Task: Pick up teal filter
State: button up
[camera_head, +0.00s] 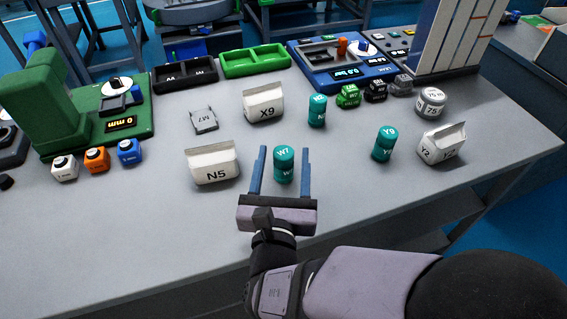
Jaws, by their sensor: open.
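A teal filter marked W7 (284,165) stands upright on the grey table. My gripper (280,170) is open, with its two blue fingers on the left and right of this filter. A gap shows between each finger and the filter. A second teal filter (317,110) stands upright farther back, its label hard to read. A third teal filter, marked Y9 (384,144), stands to the right.
A white carton marked N5 (213,166) stands close left of my gripper. Carton X9 (264,104) is behind, and a white carton (442,144) and round weight (430,102) are at right. A green machine (50,105) stands at left. The table's front left is clear.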

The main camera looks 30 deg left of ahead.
aim_at(284, 166)
jog(key=shift+f, duration=1.5)
jog(key=shift+p+x, duration=0.35)
jog(key=shift+x, duration=3.35)
jog(key=shift+a, duration=0.1)
jog(key=c, duration=1.2)
jog(key=shift+r, duration=0.15)
notch_tip(284, 166, up, 10)
jog(key=shift+f+p, duration=0.1)
jog(key=shift+p, duration=0.65)
